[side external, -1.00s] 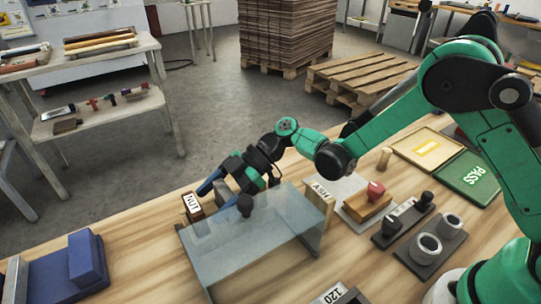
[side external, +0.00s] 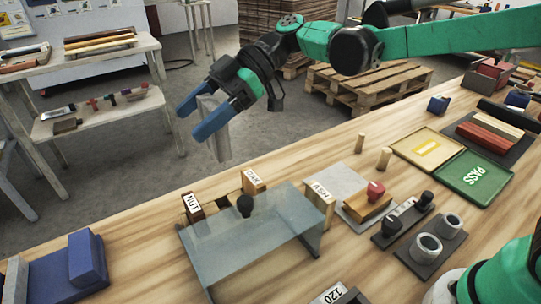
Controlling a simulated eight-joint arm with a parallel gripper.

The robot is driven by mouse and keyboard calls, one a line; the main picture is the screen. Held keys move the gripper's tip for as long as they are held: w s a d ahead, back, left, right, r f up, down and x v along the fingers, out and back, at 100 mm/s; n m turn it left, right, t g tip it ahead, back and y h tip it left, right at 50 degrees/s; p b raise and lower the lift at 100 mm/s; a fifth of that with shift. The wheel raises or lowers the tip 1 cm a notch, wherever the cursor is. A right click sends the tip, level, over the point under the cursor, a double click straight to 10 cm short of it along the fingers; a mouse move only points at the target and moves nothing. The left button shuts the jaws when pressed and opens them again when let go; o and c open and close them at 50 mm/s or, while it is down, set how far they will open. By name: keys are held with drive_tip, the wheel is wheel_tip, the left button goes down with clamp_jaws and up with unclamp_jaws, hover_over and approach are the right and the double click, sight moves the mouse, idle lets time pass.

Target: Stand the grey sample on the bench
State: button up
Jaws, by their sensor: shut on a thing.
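My gripper (side external: 196,122), with blue fingers, is shut on the grey sample (side external: 219,142), a long pale grey bar. It holds the bar roughly upright and slightly tilted, in the air near the far edge of the wooden bench (side external: 300,160). The blue fingers hide the bar's middle; its lower end hangs below them. I cannot tell exactly how high it is above the bench level.
A clear cover (side external: 250,245) with a black knob stands on the bench, labelled wooden blocks (side external: 253,183) around it. A blue block (side external: 87,258) is at left. Cups (side external: 427,248), a red-topped stamp (side external: 374,192) and a green PASS tray (side external: 475,180) lie right.

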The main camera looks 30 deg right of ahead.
drive_tip(key=w+d+r+m+t, duration=0.15)
drive_tip(key=w+d, duration=0.25)
drive_tip(key=d, duration=0.4)
drive_tip(key=w+d+r+m+t, duration=0.1)
drive_tip(key=w+d+m+t, duration=0.2)
drive_tip(key=d, duration=0.4)
drive_tip(key=shift+h, duration=0.5)
drive_tip(key=shift+d+f, duration=0.1)
drive_tip(key=shift+f, duration=9.4)
drive_tip(key=shift+f, duration=0.15)
drive_tip(key=o, duration=1.2)
